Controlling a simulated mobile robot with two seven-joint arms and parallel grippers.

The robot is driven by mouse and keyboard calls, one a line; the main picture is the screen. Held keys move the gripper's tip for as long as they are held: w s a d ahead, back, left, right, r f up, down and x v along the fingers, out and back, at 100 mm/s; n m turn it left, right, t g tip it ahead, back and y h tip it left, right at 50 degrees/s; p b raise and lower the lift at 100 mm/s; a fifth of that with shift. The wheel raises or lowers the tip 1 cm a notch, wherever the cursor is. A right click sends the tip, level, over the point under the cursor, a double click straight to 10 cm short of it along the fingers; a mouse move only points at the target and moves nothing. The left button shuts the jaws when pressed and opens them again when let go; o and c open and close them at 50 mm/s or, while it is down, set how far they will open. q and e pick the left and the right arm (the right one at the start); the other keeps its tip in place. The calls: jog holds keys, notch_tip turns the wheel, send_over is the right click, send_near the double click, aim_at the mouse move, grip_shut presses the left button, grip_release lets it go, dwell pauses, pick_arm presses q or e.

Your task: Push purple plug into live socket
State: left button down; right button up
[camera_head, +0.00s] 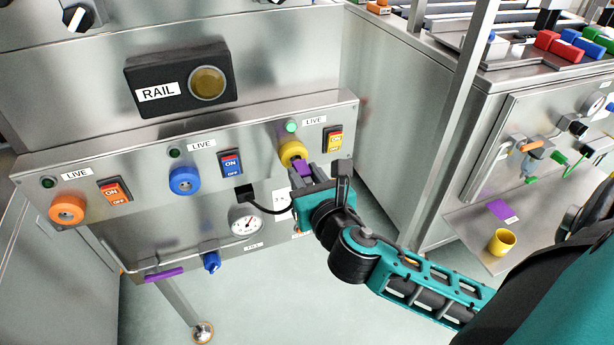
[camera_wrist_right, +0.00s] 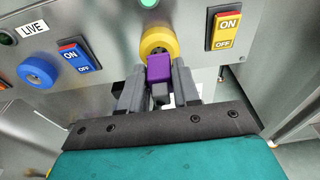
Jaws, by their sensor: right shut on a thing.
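The purple plug (camera_head: 301,168) is between the fingers of my right gripper (camera_head: 308,176), which is shut on it. In the right wrist view the plug (camera_wrist_right: 159,68) sits between the fingertips of the gripper (camera_wrist_right: 159,84), right at the front of the yellow socket (camera_wrist_right: 157,39). The yellow socket (camera_head: 293,152) is on the metal panel under a lit green lamp (camera_head: 291,126) and a LIVE label. The plug's front end overlaps the socket's lower rim in view; I cannot tell how deep it sits. My left gripper is not in view.
An orange socket (camera_head: 67,210) and a blue socket (camera_head: 184,180) sit further left, with dark lamps. Switches stand beside the sockets, including a yellow one (camera_head: 335,139). A gauge (camera_head: 247,222) is below. A yellow cup (camera_head: 501,242) stands on a shelf at right.

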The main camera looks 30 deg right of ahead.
jog(key=shift+w+d, duration=0.15)
jog(key=shift+w, duration=0.5)
jog(key=o, duration=1.1)
jog(key=shift+p+v, duration=0.65)
jog(key=shift+v, duration=0.55)
jog(key=shift+p+v, duration=0.45)
jog(key=shift+v, duration=1.9)
jog(key=shift+f, duration=0.1)
